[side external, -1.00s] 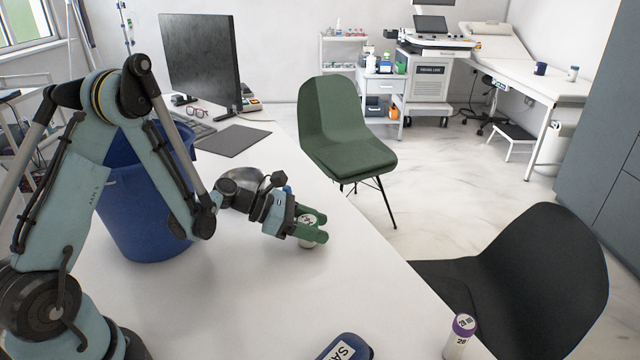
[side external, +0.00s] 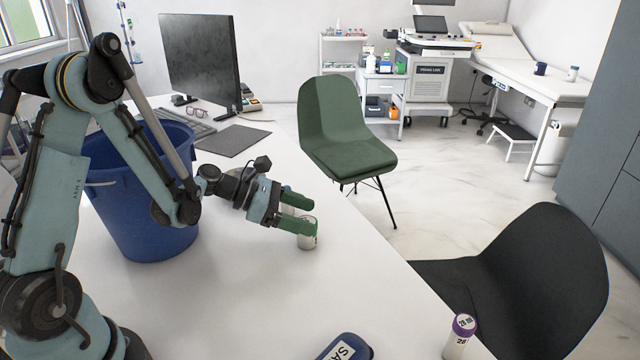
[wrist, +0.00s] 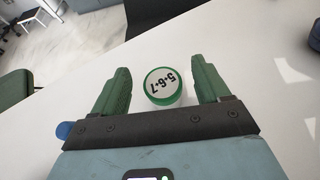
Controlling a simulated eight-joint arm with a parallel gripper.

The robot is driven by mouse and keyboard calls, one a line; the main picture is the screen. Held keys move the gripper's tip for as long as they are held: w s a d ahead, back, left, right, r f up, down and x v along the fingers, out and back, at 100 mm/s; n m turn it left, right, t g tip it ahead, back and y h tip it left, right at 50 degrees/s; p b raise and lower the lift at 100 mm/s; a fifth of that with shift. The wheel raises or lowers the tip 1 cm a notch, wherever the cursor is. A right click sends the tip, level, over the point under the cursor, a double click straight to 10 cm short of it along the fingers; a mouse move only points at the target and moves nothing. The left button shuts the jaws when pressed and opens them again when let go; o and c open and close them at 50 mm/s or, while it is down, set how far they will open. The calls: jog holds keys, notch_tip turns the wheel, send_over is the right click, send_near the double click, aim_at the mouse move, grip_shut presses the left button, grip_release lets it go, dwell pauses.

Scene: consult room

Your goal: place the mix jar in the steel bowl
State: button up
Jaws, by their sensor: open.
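A small white jar (side external: 307,241) with a green-rimmed lid marked 5·6·7 stands upright on the white desk. It also shows in the wrist view (wrist: 163,87). My gripper (side external: 302,212) is open, its green fingers reaching either side of this jar. In the wrist view the jar lies between the fingers with a gap on both sides. In the side view the near finger hides part of it. A second white jar (side external: 459,338) with a purple lid marked 28 stands at the desk's front right edge. I cannot tell which is the mix jar. No steel bowl is in view.
A large blue bucket (side external: 150,225) stands left of the gripper, behind my arm. A dark blue labelled object (side external: 346,348) lies at the front. A monitor (side external: 200,62) and dark mat (side external: 234,140) are at the back. Chairs (side external: 345,130) line the right edge. The mid-desk is clear.

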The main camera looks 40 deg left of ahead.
jog(key=shift+r, duration=2.35)
jog(key=shift+s+d+r+m, duration=0.3)
jog(key=shift+d+m, duration=0.1)
jog(key=shift+m, duration=0.4)
jog(key=s+r+m+g+y, duration=0.1)
jog(key=s+m+y, duration=0.3)
jog(key=m, duration=0.8)
jog(key=s+d+r+m+g+y, duration=0.1)
jog(key=s+m+y, duration=0.3)
jog(key=s+m, duration=0.5)
jog(key=r+m, duration=0.1)
jog(key=m, duration=0.1)
jog(key=shift+r+m+y, duration=0.15)
jog(key=shift+m+y, duration=0.15)
jog(key=shift+m, duration=0.1)
jog(key=shift+o, duration=0.3)
jog(key=shift+s+a+r+m, duration=0.15)
jog(key=shift+s+m, duration=0.2)
jog(key=shift+m, duration=0.45)
jog(key=shift+w, duration=0.1)
